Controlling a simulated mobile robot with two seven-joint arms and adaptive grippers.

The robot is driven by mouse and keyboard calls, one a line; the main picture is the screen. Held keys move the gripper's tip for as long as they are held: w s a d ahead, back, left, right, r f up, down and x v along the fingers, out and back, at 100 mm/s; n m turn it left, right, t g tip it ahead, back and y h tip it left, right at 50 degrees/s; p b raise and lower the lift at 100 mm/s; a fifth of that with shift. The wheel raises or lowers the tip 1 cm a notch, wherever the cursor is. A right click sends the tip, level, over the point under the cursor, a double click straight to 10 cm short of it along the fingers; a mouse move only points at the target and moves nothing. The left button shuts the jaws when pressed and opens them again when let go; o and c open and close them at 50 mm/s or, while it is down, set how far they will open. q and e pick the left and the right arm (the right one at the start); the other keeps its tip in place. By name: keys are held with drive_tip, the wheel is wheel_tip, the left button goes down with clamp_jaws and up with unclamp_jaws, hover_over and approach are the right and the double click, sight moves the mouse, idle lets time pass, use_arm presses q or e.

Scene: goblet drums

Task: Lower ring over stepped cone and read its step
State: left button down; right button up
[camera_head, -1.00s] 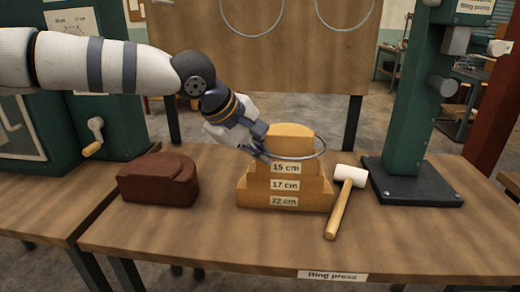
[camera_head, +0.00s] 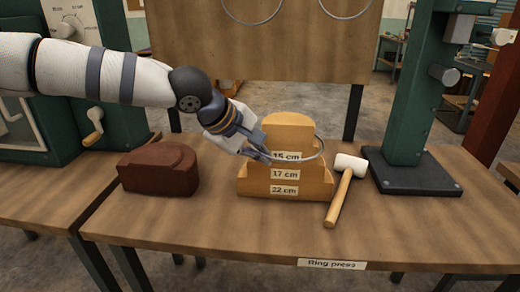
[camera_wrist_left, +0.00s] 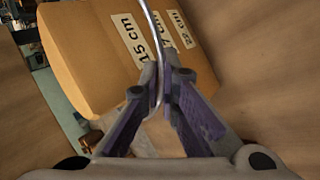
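The stepped cone (camera_head: 252,187) is a tan stepped block on the bench, with labels 15 cm, 17 cm and 22 cm from top to bottom. A thin metal ring (camera_head: 324,150) passes around its upper part, near the 15 cm label. Its far side is hidden, so I cannot tell whether it rests on a step. My left gripper (camera_head: 268,157) is shut on the ring's left front edge, close to the cone. In the left wrist view the fingers (camera_wrist_left: 162,85) pinch the ring wire (camera_wrist_left: 150,22) beside the labelled cone (camera_wrist_left: 85,50). My right gripper is out of view.
A dark brown block (camera_head: 160,172) lies left of the cone. A white-headed mallet (camera_head: 343,190) lies close on its right. A green press (camera_head: 410,120) stands farther right. A board (camera_head: 200,40) with hanging rings is behind. The bench front is clear.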

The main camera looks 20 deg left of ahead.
use_arm(q)
drive_tip(key=shift+f+t, duration=0.3)
drive_tip(key=shift+f, duration=1.2)
drive_tip(key=shift+f, duration=0.1)
drive_tip(key=shift+f, duration=0.9)
drive_tip(key=c, duration=1.8)
unclamp_jaws()
drive_tip(key=shift+o, duration=0.2)
drive_tip(key=o, duration=0.5)
